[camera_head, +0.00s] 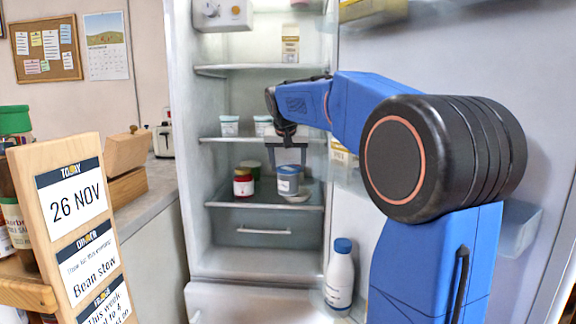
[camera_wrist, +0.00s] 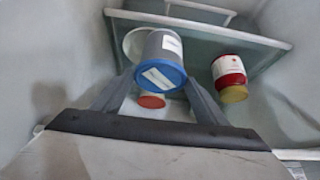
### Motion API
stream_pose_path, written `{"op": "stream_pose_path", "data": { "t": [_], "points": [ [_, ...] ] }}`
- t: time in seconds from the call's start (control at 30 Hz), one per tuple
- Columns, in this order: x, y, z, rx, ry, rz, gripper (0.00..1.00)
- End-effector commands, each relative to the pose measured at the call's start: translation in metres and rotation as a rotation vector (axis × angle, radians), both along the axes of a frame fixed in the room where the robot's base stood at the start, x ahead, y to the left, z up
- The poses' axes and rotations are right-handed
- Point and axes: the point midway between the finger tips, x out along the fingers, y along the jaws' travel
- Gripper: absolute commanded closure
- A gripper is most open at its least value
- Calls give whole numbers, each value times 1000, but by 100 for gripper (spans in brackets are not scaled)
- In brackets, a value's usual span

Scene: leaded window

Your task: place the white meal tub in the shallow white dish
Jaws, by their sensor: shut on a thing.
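The white meal tub (camera_head: 288,185), pale grey in this light with a blue lid and a white label, is upright on or just above the fridge's lower shelf. In the wrist view the tub (camera_wrist: 158,68) is between the two fingers of my gripper (camera_wrist: 160,80), which is shut on it. My gripper (camera_head: 288,154) reaches down from above in the head view. The shallow white dish (camera_head: 298,199) shows partly under the tub. Its pale rim (camera_wrist: 131,44) also shows beside the tub in the wrist view. I cannot tell whether the tub touches the dish.
More tubs (camera_head: 230,126) stand on the shelf above. A white bottle (camera_head: 339,275) is in the door. A wooden menu board (camera_head: 40,180) stands at left.

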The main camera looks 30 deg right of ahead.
Motion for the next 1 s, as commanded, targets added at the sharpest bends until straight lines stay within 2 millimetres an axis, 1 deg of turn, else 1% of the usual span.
{"op": "stream_pose_path", "data": {
  "t": [0.27, 0.3, 0.37, 0.63, 0.73, 0.87, 1.0],
  "points": [
    [0, 0, -5, 0, -2, 1, 87],
    [0, 0, -6, -1, -1, 0, 28],
    [0, 0, -5, -1, -1, 0, 14],
    [0, 0, -5, 0, 0, 0, 14],
    [0, 0, -2, 0, 0, 0, 14],
    [-4, 3, 9, 0, -2, 1, 14],
    [-15, 11, 30, -1, -3, 2, 14]
  ]
}}
